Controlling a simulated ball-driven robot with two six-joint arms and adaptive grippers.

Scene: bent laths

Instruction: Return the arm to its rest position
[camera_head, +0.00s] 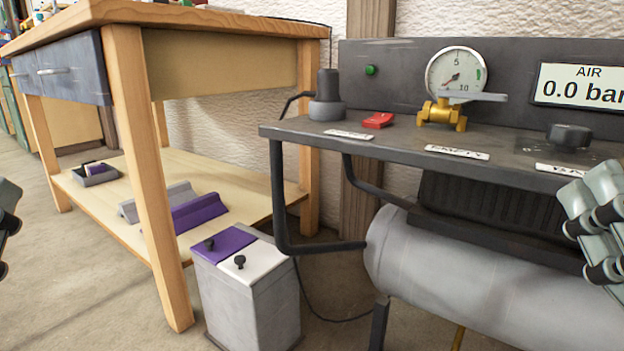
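My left gripper (8,225) shows only as a dark and grey sliver at the left edge. Its fingertips are mostly out of the frame, so its opening cannot be judged. My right gripper (600,225) comes in at the right edge, in front of the grey tank and the panel's front edge. Grey finger links with dark joints show. Part of it is cut off by the frame, and I see nothing held in the part that shows.
A compressor bench (400,145) with gauge (456,75), red switch (378,120) and grey tank (480,280) fills the right. A wooden workbench (130,150) stands left, with purple and grey blocks (198,212) on its shelf. A two-lidded bin (250,300) stands between them. Floor is open at lower left.

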